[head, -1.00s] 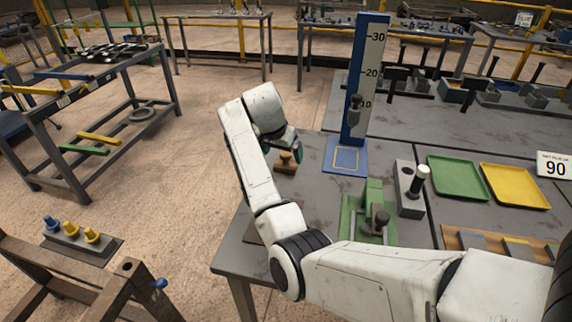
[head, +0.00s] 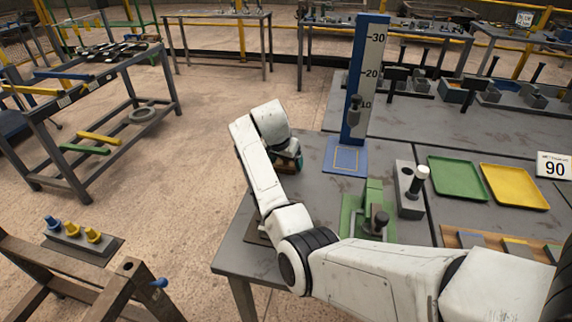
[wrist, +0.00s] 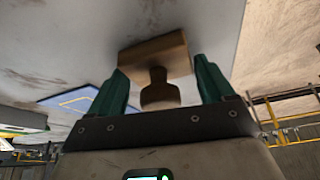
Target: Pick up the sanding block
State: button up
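The sanding block is a brown wooden block with a round knob. In the wrist view the sanding block (wrist: 155,58) lies on the grey table top, its knob pointing toward my gripper. My gripper (wrist: 160,85) is open, with one green finger on each side of the knob and a gap on both sides. In the head view my gripper (head: 290,163) is low over the table's left edge, at the block. There the block is mostly hidden behind the gripper, with only a bit of brown showing.
A blue height gauge (head: 365,75) stands behind and right of my gripper. A green fixture (head: 372,200) and a grey holder (head: 410,190) stand to the right. Green (head: 458,177) and yellow (head: 513,186) trays lie farther right. The table's left edge is close.

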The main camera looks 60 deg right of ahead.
jog(key=c, duration=0.6)
jog(key=shift+r, duration=0.15)
jog(key=shift+c, duration=0.2)
jog(key=shift+r, duration=0.65)
jog(key=s+a+r, duration=0.3)
jog(key=s+r, duration=0.8)
jog(key=s, duration=0.2)
jog(key=shift+s+r+p, duration=0.25)
jog(key=shift+s+p, duration=0.05)
jog(key=shift+p, duration=0.1)
